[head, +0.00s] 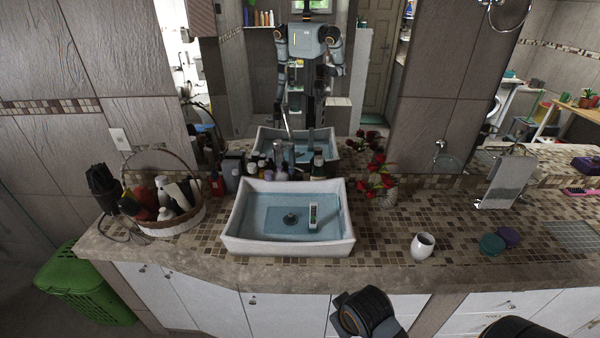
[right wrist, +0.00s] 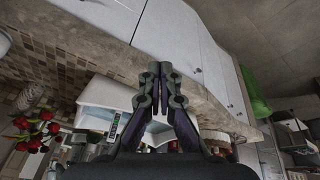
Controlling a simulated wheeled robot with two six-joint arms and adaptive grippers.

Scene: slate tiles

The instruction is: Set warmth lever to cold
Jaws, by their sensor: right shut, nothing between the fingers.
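A grey metal faucet (head: 281,153) stands behind the white sink (head: 238,236), among bottles. Its warmth lever is too small to make out, so I cannot tell its setting. My right gripper (right wrist: 160,72) shows in the right wrist view with its fingers together and nothing between them. It is apart from the faucet; in that view the sink (right wrist: 97,119) lies beyond and partly behind the fingers. In the head view only dark joints of my right arm show at the bottom, and the fingers are not visible. My left gripper is not directly in view.
A green-and-white item (head: 313,215) stands in the sink. A basket of bottles (head: 172,228) is to the left, red flowers (head: 381,181) and a white cup (head: 422,246) to the right. The stone counter edge (head: 190,266) runs along the front. A mirror (head: 350,75) reflects my body.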

